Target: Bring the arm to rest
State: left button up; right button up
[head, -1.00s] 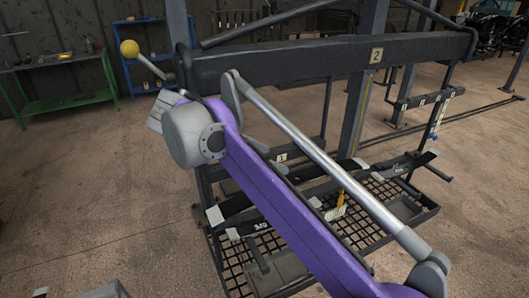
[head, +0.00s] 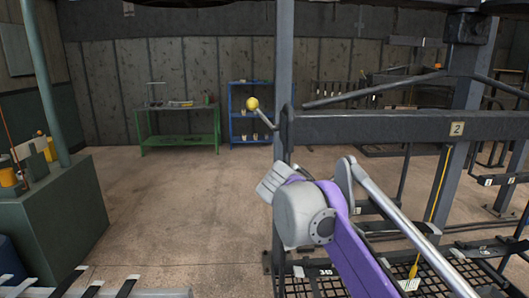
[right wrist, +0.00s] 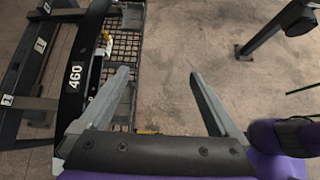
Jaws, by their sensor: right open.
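My right arm (head: 355,255) is purple and grey and comes in from the lower right in the head view. My left gripper is not in view.
The rack crossbeam (head: 400,126) with plate 2 and a yellow-ball lever (head: 252,104) stand close behind my arm. A mesh tray (head: 320,288) is below. A green cabinet (head: 50,225) is at left, a green bench (head: 178,130) at the back. Open floor lies between.

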jog(key=s+f+m+t+y, duration=0.1)
jog(key=s+f+m+y, duration=0.2)
jog(key=s+f+m, duration=0.3)
jog(key=s+a+f+m+t+y, duration=0.1)
jog(key=s+f+m, duration=0.5)
jog(key=f, duration=0.8)
jog(key=s+a+f+m+t+y, duration=0.1)
jog(key=s+f+m+t+y, duration=0.2)
jog(key=s+f+m+y, duration=0.3)
notch_tip(320, 180, down, 4)
jog(key=shift+s+f+m, duration=0.1)
jog(key=shift+s+m, duration=0.2)
jog(key=shift+s, duration=0.1)
